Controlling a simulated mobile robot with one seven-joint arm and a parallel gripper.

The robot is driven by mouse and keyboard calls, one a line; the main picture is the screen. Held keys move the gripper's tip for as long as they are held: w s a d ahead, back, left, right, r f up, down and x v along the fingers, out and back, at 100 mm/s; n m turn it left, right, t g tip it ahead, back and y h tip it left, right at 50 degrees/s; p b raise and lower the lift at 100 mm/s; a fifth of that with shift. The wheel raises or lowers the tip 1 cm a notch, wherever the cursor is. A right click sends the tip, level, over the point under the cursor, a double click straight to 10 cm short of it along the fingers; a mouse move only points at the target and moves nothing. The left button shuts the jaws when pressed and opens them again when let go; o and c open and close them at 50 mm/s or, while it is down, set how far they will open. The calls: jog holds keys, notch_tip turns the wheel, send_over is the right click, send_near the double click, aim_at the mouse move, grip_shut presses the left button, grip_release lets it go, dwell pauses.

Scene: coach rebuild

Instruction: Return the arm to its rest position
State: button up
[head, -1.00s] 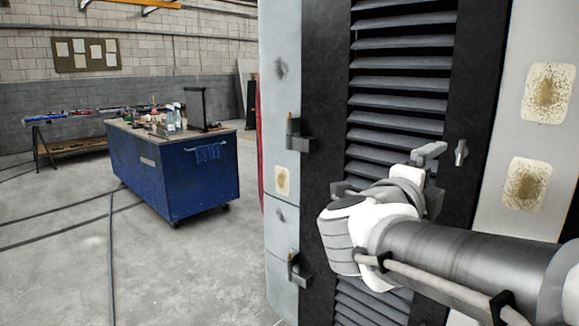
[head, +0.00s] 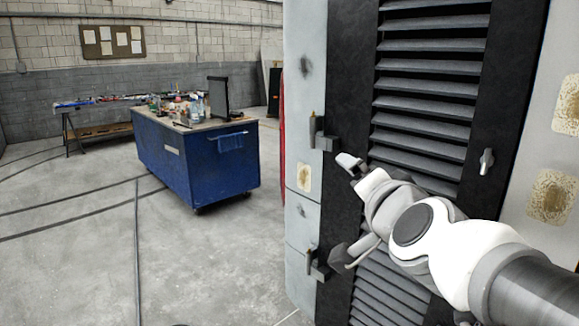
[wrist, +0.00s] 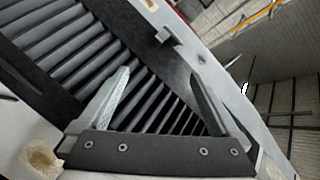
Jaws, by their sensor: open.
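My arm reaches in from the lower right of the head view and bends in front of a black louvred door (head: 428,88). My gripper shows in the wrist view (wrist: 160,95) with its two fingers spread wide and nothing between them. The same louvred door (wrist: 80,55) lies beyond the fingers, tilted in that view. In the head view my wrist and hand are in front of the door's lower left part. I cannot tell the exact gap between hand and door.
A grey panel with hinges (head: 322,133) borders the door on the left. A small handle (head: 487,161) sits on the door's right. A blue wheeled cart (head: 195,165) with bottles stands at the left. Bare concrete floor (head: 80,250) lies in front of it.

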jog(key=s+d+f+n+g+p, duration=0.1)
jog(key=s+f+n+g+p, duration=0.1)
jog(key=s+f+n+g, duration=0.3)
jog(key=s+d+f+n+g+p, duration=0.1)
jog(key=s+f+n+g, duration=0.3)
jog(key=s+f, duration=0.3)
jog(key=s+g, duration=0.1)
jog(key=s, duration=0.4)
jog(key=shift+d+n+h+p, duration=0.3)
jog(key=shift+d+n+p, duration=0.05)
jog(key=shift+d+n, duration=0.05)
